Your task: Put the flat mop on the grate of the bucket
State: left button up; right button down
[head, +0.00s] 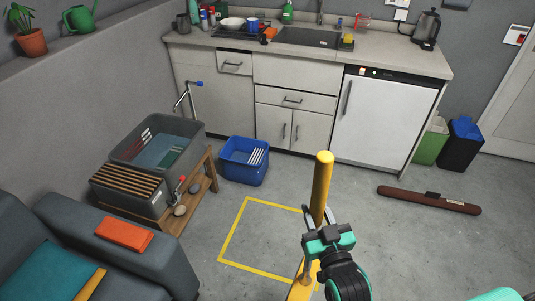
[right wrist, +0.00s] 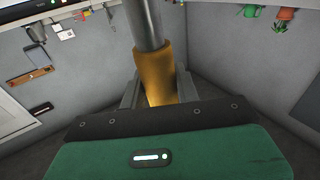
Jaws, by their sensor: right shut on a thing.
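The yellow handle of the flat mop (head: 322,180) stands nearly upright at the lower middle of the head view. My right gripper (head: 318,218) is shut around it. In the right wrist view the fingers (right wrist: 158,92) are on either side of the mop's yellow grip (right wrist: 152,67), which joins a grey metal pole. My left gripper is not in view.
A yellow square (head: 236,223) marks the floor between bucket and gripper. A wooden bench with grey tubs (head: 186,128) stands left of the bucket, and a sofa (head: 165,262) at lower left. A brown bar (head: 425,200) lies on the floor at right.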

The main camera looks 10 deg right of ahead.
aim_at(256, 159)
jog(key=i+l+z, duration=0.15)
jog(key=i+l, duration=0.7)
jog(key=i+z, duration=0.15)
jog(key=i, duration=1.1)
jog(key=i+j, duration=0.4)
jog(key=i+j+z, duration=0.1)
jog(key=i+j, duration=0.35)
jog(key=j, duration=0.15)
